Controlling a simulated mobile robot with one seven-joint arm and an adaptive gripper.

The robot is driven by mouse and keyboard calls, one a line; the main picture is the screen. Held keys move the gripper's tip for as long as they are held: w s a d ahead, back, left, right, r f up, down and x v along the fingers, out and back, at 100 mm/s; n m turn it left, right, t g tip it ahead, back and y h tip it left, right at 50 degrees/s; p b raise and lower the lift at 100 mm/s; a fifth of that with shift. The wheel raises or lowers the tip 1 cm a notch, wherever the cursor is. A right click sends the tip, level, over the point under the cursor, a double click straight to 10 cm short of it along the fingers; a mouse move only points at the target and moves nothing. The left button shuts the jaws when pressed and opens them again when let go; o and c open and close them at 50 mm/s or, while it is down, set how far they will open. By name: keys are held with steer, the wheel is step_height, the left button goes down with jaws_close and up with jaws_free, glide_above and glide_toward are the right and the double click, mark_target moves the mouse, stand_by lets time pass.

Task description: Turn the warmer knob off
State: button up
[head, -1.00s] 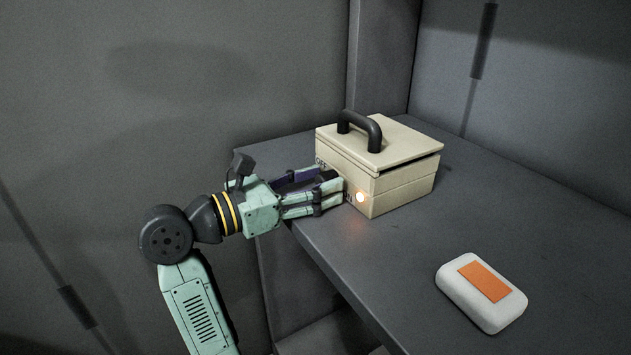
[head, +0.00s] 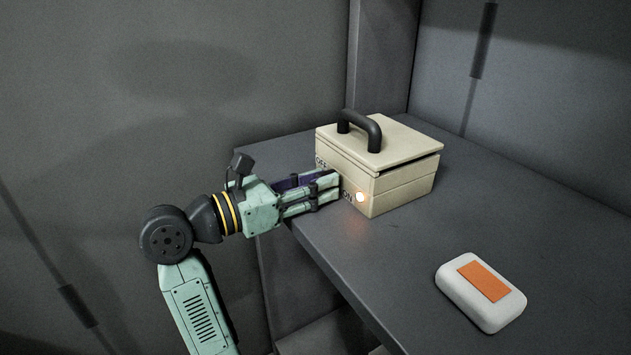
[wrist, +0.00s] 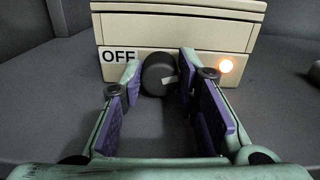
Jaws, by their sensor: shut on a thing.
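The warmer (head: 393,178) is a cream box with a lid and a black handle on top, standing on the grey counter. Its black round knob (wrist: 158,74) shows in the wrist view on the front face, with a pale pointer mark toward its right side. An OFF label (wrist: 118,55) is to the knob's left, and an orange lamp glows (wrist: 226,66) to its right. It also glows in the head view (head: 361,197). My gripper (wrist: 160,82) is shut on the knob, one finger on each side. In the head view my gripper (head: 335,186) hides the knob.
A white rounded case with an orange patch (head: 482,292) lies on the counter at the front right, clear of the arm. The counter (head: 440,225) between it and the warmer is bare. A wall stands close behind.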

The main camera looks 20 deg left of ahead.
steer(key=shift+r+n+p, duration=0.2)
steer(key=shift+n+p, duration=0.45)
steer(key=shift+n, duration=0.45)
steer(key=shift+f+n+p, duration=0.15)
steer(key=shift+n+p, duration=0.15)
steer(key=shift+n, duration=0.6)
steer(key=o, duration=1.2)
steer(key=shift+c, duration=0.2)
steer(key=shift+a, duration=0.1)
steer(key=v, duration=1.2)
